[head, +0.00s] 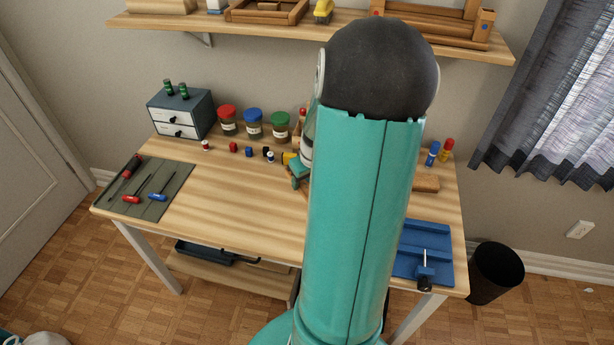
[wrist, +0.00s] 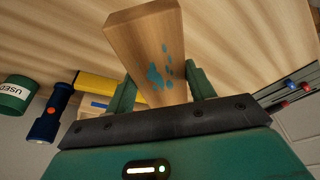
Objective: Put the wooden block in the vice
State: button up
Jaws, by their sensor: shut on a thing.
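The wooden block (wrist: 147,42) is a pale, flat-sided piece with blue-green paint marks, seen in the wrist view. My gripper (wrist: 161,92) is shut on it, with a green finger on either side, and the block's far end sticks out beyond the fingertips. In the head view my arm hides most of the gripper; a small teal part (head: 300,172) shows left of the arm, and I cannot make out the block there. The blue vice (head: 424,245) is at the desk's front right corner, partly behind my arm, with its handle towards the front edge.
A tool mat (head: 175,200) with screwdrivers lies at left. A small drawer box (head: 183,118) and several lidded jars (head: 254,128) line the back. A brown piece (head: 426,183) lies behind the vice. A dark bin (head: 496,272) stands right of the desk. The desk's middle is clear.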

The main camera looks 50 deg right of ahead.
jog(key=shift+s+a+r, duration=0.55)
jog(key=shift+s+a, duration=0.2)
jog(key=shift+a, duration=0.25)
jog(key=shift+s+a+r, duration=0.55)
jog(key=shift+s+a, duration=0.15)
jog(key=shift+a, duration=0.35)
jog(key=shift+s+a+r, duration=0.55)
jog(key=shift+s+a, duration=0.2)
jog(key=shift+a, duration=0.25)
